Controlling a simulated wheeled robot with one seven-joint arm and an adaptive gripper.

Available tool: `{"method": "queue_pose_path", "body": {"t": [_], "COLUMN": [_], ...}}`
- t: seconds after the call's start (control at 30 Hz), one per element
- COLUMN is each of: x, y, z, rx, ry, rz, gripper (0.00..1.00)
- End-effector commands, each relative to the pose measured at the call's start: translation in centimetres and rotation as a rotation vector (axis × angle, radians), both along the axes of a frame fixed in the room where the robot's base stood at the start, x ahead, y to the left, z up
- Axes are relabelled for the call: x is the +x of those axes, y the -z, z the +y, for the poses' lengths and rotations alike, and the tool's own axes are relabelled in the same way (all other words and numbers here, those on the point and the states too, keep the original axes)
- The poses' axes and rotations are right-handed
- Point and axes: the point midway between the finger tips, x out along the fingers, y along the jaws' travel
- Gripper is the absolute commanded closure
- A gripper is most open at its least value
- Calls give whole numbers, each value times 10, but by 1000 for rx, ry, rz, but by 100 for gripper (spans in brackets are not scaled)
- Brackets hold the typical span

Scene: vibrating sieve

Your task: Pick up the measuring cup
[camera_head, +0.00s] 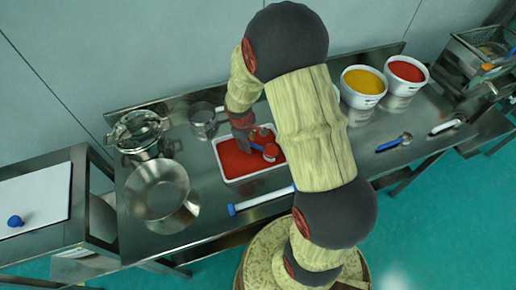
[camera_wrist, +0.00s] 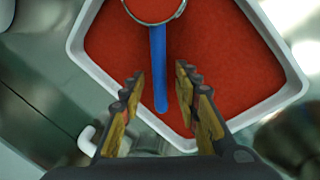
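The measuring cup has a round metal bowl (camera_wrist: 157,8) holding red material and a blue handle (camera_wrist: 158,65). It rests in a white tray (camera_wrist: 76,38) of red material; the bowl is cut off by the wrist view's top edge. The cup (camera_head: 270,152) and tray (camera_head: 255,175) also show in the head view. My gripper (camera_wrist: 160,72) is open, with one finger on each side of the handle and a gap to both. In the head view my gripper (camera_head: 243,136) is over the tray, and its fingertips are hard to make out.
A metal bowl (camera_head: 160,193), a lidded pot (camera_head: 138,132) and a clear container (camera_head: 202,121) stand left of the tray. A white bar with a blue end (camera_head: 262,200) lies in front. Buckets of yellow (camera_head: 363,82) and red (camera_head: 406,72) material stand right, behind two tools (camera_head: 394,143).

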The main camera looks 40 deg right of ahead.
Motion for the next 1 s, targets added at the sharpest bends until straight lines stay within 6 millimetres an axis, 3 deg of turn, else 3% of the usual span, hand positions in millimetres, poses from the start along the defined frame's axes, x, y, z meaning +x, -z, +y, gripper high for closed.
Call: {"method": "queue_pose_path", "body": {"t": [0.5,1.0], "x": [0,0], "y": [0,0], "z": [0,0], "rx": [0,0], "ry": [0,0], "rz": [0,0], "gripper": [99,100]}}
